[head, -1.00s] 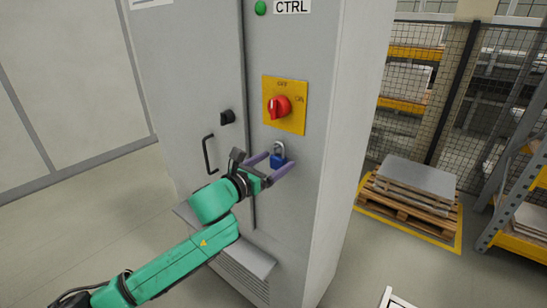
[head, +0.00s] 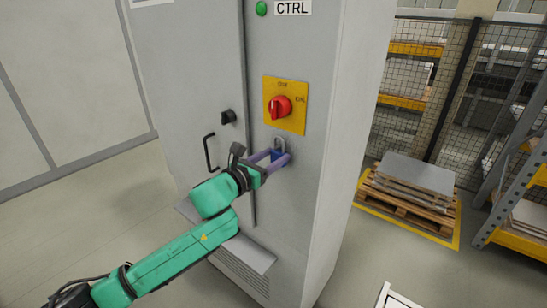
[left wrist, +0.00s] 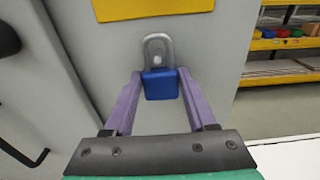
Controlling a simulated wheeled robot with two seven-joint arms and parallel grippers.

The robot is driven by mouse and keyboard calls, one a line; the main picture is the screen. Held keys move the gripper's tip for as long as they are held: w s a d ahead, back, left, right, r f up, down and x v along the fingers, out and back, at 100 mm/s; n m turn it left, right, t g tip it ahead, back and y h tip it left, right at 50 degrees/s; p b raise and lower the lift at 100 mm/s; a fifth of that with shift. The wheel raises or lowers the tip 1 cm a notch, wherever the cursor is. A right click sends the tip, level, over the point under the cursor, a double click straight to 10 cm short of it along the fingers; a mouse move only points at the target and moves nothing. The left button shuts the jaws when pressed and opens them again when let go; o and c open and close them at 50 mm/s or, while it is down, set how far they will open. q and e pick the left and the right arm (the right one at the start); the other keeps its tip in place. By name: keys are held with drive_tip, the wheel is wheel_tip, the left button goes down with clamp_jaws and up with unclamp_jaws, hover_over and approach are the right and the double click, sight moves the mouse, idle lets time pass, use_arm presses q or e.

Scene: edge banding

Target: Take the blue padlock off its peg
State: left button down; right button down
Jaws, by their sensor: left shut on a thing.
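The blue padlock (head: 280,158) hangs on the front of the grey cabinet (head: 335,120), below the yellow plate with the red rotary switch (head: 279,107). In the left wrist view the padlock body (left wrist: 161,85) sits between the two purple fingers, and its grey shackle (left wrist: 158,48) loops up around a small peg (left wrist: 157,59). My left gripper (head: 279,159) is shut on the padlock body, one finger on each side; it also shows in the left wrist view (left wrist: 159,88). The fingers hide part of the body in the head view. My right gripper is not in view.
A black door handle (head: 209,153) and a black knob (head: 228,117) stick out left of the padlock. A pallet with stacked sheets (head: 410,185) and a metal rack (head: 510,170) stand to the right, apart from the cabinet.

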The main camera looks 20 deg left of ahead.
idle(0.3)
use_arm(q)
drive_tip(key=shift+s+a, duration=0.15)
drive_tip(key=shift+s, duration=0.1)
drive_tip(key=shift+b+v, duration=0.35)
drive_tip(key=shift+v, duration=1)
drive_tip(key=b, duration=0.3)
approach(276, 156)
drive_tip(key=shift+s+r, duration=0.1)
drive_tip(key=shift+s, duration=0.05)
